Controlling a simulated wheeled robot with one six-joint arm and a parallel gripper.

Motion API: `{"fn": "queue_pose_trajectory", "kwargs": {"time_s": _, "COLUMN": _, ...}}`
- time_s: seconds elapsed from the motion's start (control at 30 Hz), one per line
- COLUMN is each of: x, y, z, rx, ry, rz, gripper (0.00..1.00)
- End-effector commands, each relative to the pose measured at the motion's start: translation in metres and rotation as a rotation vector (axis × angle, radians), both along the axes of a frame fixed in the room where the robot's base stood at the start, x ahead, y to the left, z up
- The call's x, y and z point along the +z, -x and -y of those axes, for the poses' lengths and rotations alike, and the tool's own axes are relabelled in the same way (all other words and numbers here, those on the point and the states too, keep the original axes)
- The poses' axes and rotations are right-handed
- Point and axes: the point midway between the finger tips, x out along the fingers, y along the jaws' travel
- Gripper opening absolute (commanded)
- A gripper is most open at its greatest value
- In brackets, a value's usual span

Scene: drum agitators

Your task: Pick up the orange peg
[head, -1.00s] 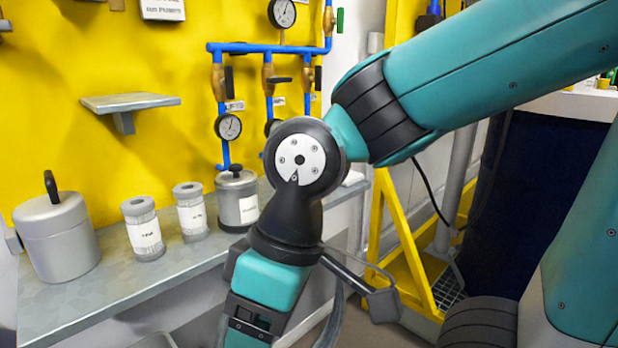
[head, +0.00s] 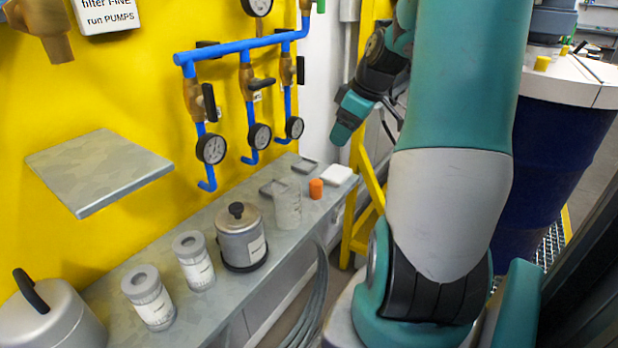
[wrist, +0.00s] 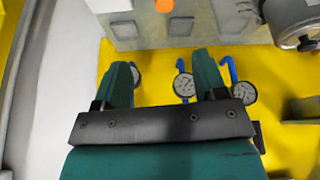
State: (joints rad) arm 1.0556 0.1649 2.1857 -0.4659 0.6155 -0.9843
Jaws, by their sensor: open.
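The orange peg (head: 316,188) stands on the grey bench at its far right part, beside a clear beaker (head: 287,205) and a white block (head: 337,174). It also shows at the top edge of the wrist view (wrist: 164,5), partly cut off. My gripper (head: 341,136) is above and a little to the right of the peg in the head view, well apart from it. In the wrist view my gripper (wrist: 160,72) has its two teal fingers spread wide, with nothing between them.
A lidded metal pot (head: 240,240) and two labelled canisters (head: 148,297) stand along the bench (head: 215,312). Blue pipes with gauges (head: 211,149) hang on the yellow wall behind. A grey wall shelf (head: 98,170) juts out at left. A dark blue drum (head: 550,150) stands at right.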

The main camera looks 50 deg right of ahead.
Motion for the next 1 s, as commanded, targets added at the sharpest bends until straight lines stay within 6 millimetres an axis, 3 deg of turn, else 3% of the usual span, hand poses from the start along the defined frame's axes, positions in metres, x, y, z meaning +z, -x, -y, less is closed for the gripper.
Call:
{"fn": "queue_pose_trajectory", "kwargs": {"time_s": 0.43, "x": -0.089, "y": -0.036, "z": -0.012, "rx": 0.007, "ry": -0.005, "rz": -0.004, "gripper": 0.65}}
{"fn": "queue_pose_trajectory", "kwargs": {"time_s": 0.77, "x": -0.116, "y": -0.046, "z": -0.015, "rx": 0.005, "ry": -0.003, "rz": -0.004, "gripper": 0.65}}
{"fn": "queue_pose_trajectory", "kwargs": {"time_s": 1.0, "x": -0.149, "y": -0.058, "z": -0.022, "rx": 0.004, "ry": -0.004, "rz": -0.004, "gripper": 0.65}}
